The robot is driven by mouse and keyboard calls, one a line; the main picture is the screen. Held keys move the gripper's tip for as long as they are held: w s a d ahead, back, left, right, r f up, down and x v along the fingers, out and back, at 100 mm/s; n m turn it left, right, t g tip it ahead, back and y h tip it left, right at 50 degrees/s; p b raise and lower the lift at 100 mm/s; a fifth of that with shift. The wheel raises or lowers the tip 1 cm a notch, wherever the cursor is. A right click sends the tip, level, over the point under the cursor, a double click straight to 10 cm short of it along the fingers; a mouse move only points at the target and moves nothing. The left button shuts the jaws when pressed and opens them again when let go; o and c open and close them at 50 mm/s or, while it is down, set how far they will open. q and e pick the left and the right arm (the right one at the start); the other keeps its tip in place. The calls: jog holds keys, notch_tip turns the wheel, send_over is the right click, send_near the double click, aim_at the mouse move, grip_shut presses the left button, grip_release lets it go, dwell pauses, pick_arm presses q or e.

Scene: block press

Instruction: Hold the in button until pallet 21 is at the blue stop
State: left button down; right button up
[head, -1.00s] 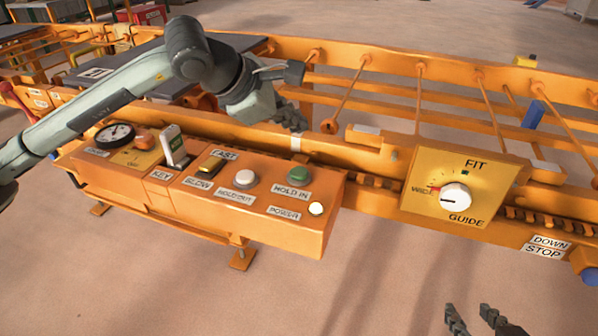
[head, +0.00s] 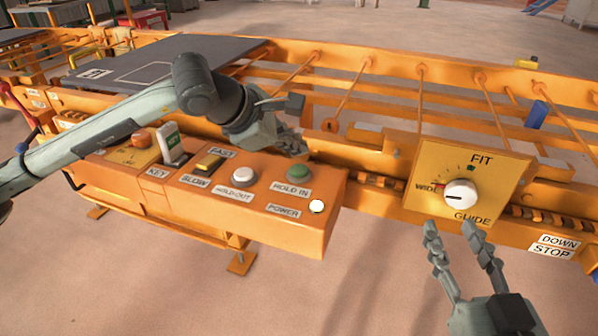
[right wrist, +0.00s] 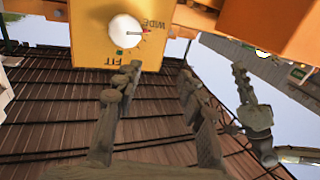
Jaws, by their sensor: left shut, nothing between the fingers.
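The green HOLD IN button (head: 298,172) is on the orange control box. My left gripper (head: 294,150) is shut and empty, its fingertips just behind the button in the head view; I cannot see them touching it. A dark grey pallet (head: 165,58) lies on the conveyor at the left; its label appears to read 21, and my left arm hides part of its near edge. A blue post (head: 537,114), apparently the blue stop, stands on the conveyor at the right, well apart from the pallet. My right gripper (head: 452,230) is open and empty below the guide dial; it also shows in the right wrist view (right wrist: 160,78).
The yellow guide panel (head: 430,185) stands to the right. Open floor lies in front.

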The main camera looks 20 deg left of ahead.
aim_at(299, 172)
pick_arm(q)
jog(key=shift+f+b, duration=0.8)
jog(key=shift+f, duration=0.2)
pick_arm(e)
notch_tip(299, 172, up, 9)
jog(key=s+a+t+y, duration=0.2)
jog(key=t, duration=0.2)
jog(key=shift+s+f+t+y, duration=0.15)
jog(key=shift+s+t+y, duration=0.15)
jog(key=shift+y, duration=0.1)
pick_arm(q)
jog(key=shift+f, duration=0.1)
pick_arm(e)
jog(key=shift+f, duration=0.2)
pick_arm(q)
jog(key=shift+f+b, duration=0.35)
jog(key=shift+b, duration=0.5)
pick_arm(e)
jog(key=shift+f, duration=0.55)
